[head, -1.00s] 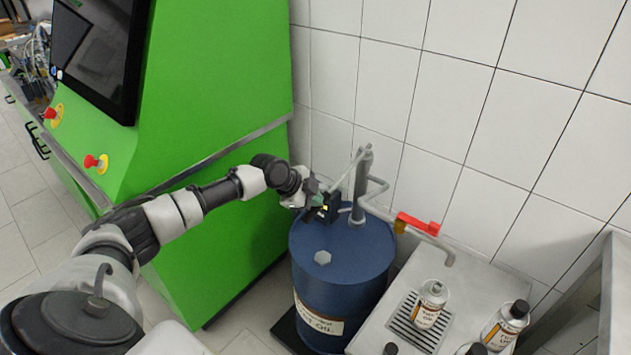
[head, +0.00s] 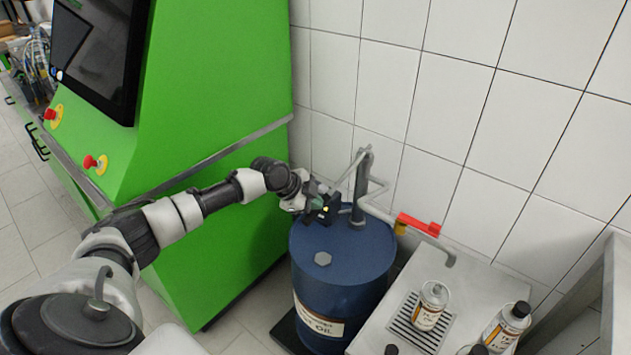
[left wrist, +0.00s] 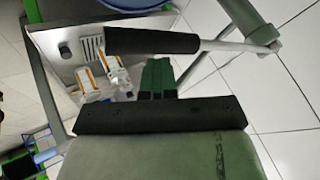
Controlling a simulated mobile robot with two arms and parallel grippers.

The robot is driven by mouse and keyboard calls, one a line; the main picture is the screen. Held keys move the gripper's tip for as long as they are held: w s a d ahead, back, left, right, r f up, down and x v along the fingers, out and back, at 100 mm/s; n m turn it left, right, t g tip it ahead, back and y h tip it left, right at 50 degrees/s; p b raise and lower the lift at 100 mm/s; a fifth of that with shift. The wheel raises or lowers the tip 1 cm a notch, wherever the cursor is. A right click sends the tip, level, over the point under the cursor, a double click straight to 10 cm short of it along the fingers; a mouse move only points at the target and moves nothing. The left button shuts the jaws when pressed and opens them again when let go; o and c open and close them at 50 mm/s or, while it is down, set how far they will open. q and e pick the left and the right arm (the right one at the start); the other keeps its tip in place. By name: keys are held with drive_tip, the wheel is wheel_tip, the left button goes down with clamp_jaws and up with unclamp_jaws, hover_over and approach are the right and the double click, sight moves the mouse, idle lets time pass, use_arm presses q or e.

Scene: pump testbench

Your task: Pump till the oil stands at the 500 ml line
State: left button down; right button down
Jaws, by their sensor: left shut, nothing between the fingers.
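The blue oil drum (head: 335,265) stands against the tiled wall with a grey hand pump (head: 359,190) on its lid. The pump lever (left wrist: 235,45) slopes down from the pump head to a black grip (left wrist: 150,40) in the left wrist view. My left gripper (head: 328,208) is at the lever's lower end above the drum. Its green fingers (left wrist: 157,76) are shut with nothing between them, close by the grip; I cannot tell if they touch it. My right gripper is not in view.
A bent outlet pipe (head: 376,209) with a red valve handle (head: 419,224) reaches over the bench (head: 470,280). Another can with a dark cap (head: 507,325) stands at the right. A green machine (head: 210,150) stands close on the left.

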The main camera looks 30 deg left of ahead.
use_arm(q)
wheel_tip(320, 180, up, 10)
drive_tip(key=w+p, duration=0.1)
drive_tip(key=p, duration=0.6)
idle(0.9)
drive_tip(key=shift+r, duration=0.1)
drive_tip(key=r+p, duration=0.2)
drive_tip(key=r, duration=0.1)
drive_tip(key=r+p, duration=0.1)
drive_tip(key=r, duration=0.1)
drive_tip(key=shift+w+p, duration=0.3)
drive_tip(key=shift+p, duration=0.05)
idle(0.8)
